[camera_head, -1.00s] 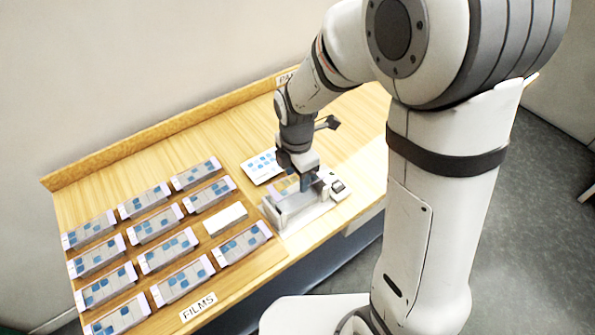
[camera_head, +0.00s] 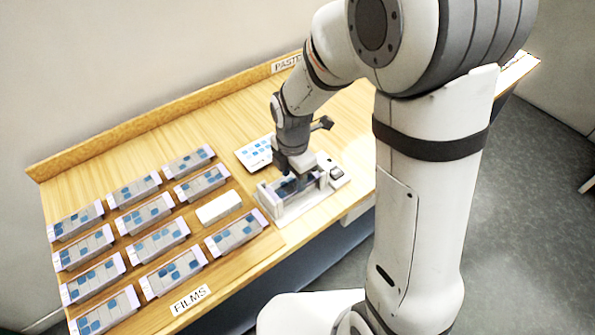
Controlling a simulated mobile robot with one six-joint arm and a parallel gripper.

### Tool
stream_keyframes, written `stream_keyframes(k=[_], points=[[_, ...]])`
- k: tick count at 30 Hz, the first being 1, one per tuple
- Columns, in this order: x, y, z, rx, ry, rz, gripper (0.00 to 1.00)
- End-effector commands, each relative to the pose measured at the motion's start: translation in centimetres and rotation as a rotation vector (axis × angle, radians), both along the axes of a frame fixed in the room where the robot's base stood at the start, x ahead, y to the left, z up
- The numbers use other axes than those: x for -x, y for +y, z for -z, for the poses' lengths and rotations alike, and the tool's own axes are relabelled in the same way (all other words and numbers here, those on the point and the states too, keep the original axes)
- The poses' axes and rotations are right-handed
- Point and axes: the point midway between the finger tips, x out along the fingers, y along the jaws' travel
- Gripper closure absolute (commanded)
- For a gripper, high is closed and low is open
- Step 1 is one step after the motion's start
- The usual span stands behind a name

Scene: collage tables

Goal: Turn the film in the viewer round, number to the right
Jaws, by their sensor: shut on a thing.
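The viewer (camera_head: 290,212) is a pale, low box at the right of the films on the wooden table. A film (camera_head: 284,188) with blue-grey cells shows at the viewer, under my gripper. My gripper (camera_head: 300,180) points down over the viewer and is shut on this film. The fingers and wrist cover part of the film, so I cannot tell which way its number faces or whether it is clear of the viewer.
Several films (camera_head: 160,240) with lilac ends lie in rows at the left, around a white block (camera_head: 219,207). A white card with blue squares (camera_head: 256,152) lies behind the viewer. A FILMS label (camera_head: 190,299) is at the front edge.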

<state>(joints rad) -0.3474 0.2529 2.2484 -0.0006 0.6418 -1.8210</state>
Motion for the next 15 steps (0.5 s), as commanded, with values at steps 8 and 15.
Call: stream_keyframes(k=[8, 15], points=[[-0.02, -0.02, 1.16, 0.0, 0.0, 0.001, 0.75], [-0.03, -0.04, 1.1, -0.001, -0.001, 0.001, 0.5]])
